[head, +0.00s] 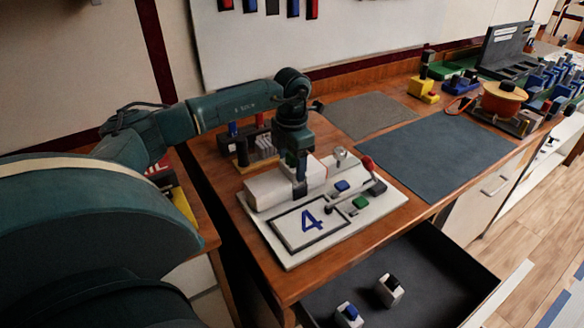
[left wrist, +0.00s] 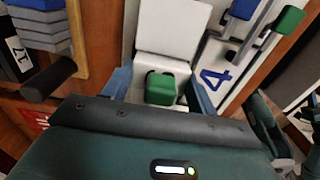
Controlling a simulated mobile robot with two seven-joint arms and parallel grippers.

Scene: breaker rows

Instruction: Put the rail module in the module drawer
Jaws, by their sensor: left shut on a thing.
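My left gripper (head: 299,190) points down at the white board (head: 290,252) on the bench. In the left wrist view, a small white module with a green top (left wrist: 161,88) sits between its blue fingers, which are shut on it. I take this to be the rail module. The fingers mostly hide it in the head view. It is close to a long white block (head: 268,190) on the board; whether they touch I cannot tell. The dark module drawer (head: 440,265) is pulled open below the bench front. My right gripper is not in view.
Two white modules stand in the drawer, one blue-topped (head: 348,314), one black-topped (head: 390,290). The board carries a framed 4 (head: 311,223), a red-ended lever (head: 370,168) and blue and green blocks. A blue-grey mat (head: 440,155) to the right is mostly clear.

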